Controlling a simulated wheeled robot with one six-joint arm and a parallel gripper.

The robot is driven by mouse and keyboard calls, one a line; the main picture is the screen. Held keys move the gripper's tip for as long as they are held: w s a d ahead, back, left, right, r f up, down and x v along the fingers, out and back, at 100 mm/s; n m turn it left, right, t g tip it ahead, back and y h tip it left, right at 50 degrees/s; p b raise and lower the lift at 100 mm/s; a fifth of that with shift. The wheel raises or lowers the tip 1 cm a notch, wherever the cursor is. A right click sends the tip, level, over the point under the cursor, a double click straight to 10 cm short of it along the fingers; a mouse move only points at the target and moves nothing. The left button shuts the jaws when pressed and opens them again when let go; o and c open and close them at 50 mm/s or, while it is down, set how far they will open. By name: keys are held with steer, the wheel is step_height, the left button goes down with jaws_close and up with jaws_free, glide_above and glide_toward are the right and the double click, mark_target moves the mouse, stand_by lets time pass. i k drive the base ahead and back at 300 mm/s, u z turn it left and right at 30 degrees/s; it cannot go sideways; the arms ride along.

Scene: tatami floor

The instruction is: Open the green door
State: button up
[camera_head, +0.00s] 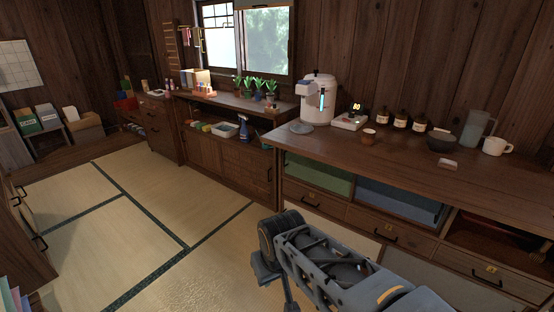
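A green panel (318,175) fills the left opening under the long wooden counter on the right, above a drawer with a black handle. It looks closed, and I cannot make out a handle on it. It is the only green door-like surface I see. My arm reaches in from the lower right, in front of the counter. Grey parts at its far end (268,268) hang over the tatami, left of and below the green panel and apart from it. The fingertips are not clear, so I cannot tell if my gripper is open. I see nothing held.
A blue panel (400,203) sits right of the green one, then a dark open shelf (497,238). The counter (410,160) bears a white dispenser (318,95), several brown jars, a pitcher (477,130) and a mug (497,146). The tatami (130,230) on the left is clear.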

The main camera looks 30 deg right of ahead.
mark_target(339, 182)
steer(key=z, duration=0.35)
steer(key=i, duration=1.15)
steer(key=u, duration=0.8)
